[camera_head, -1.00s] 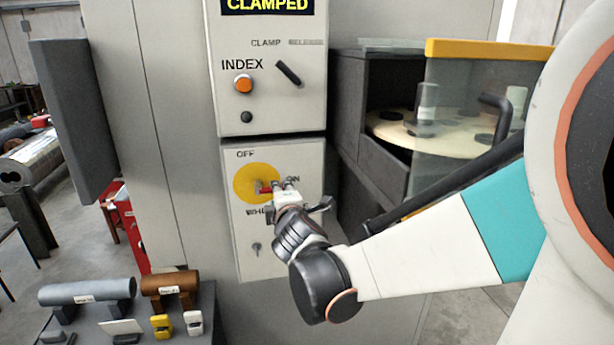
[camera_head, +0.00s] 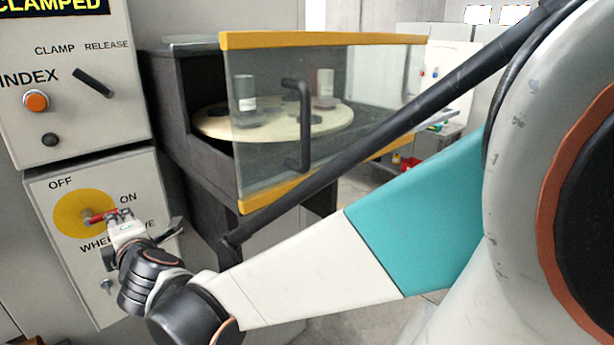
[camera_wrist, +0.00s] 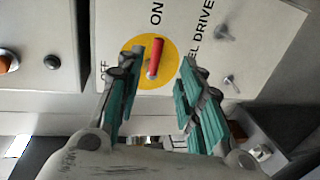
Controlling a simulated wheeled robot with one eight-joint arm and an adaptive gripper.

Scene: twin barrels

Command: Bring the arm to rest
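The red switch handle (camera_head: 98,216) sits on a yellow disc (camera_head: 70,215) on the lower grey panel and points toward ON. In the wrist view the red handle (camera_wrist: 155,57) stands in front of the gap between my fingers. My gripper (camera_head: 118,222) is at the end of my outstretched arm, close to the handle. The wrist view shows my gripper (camera_wrist: 153,82) open, with its two green-padded fingers apart and nothing held between them. Whether a fingertip touches the handle I cannot tell.
Above is a panel with an orange INDEX button (camera_head: 36,101) and a black CLAMP/RELEASE lever (camera_head: 92,83), turned toward CLAMP; its display reads CLAMPED. To the right, a glazed cabinet with a yellow-edged door (camera_head: 270,120) and black handle (camera_head: 299,125) stands behind my arm.

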